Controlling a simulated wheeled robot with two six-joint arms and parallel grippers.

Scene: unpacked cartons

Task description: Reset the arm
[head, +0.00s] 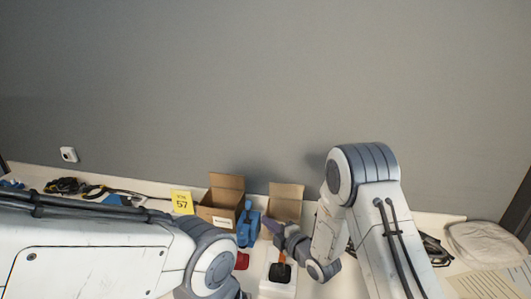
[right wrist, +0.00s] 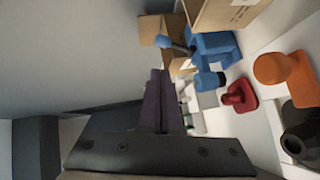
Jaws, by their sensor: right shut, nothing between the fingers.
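My right arm comes in from the right in the head view and bends down over the table. Its gripper (head: 270,227) is in front of a small open carton (head: 287,204), beside a blue device (head: 248,226). In the right wrist view the dark fingers of the right gripper (right wrist: 160,98) are together and hold nothing. My left arm crosses the lower left of the head view. Its gripper is not visible there.
A larger open carton (head: 220,212) and a yellow card marked 57 (head: 181,202) stand near the wall. A red object (right wrist: 238,96) and an orange-topped object (right wrist: 284,78) show in the wrist view. Cables (head: 68,186) lie at left; papers (head: 492,284) lie at right.

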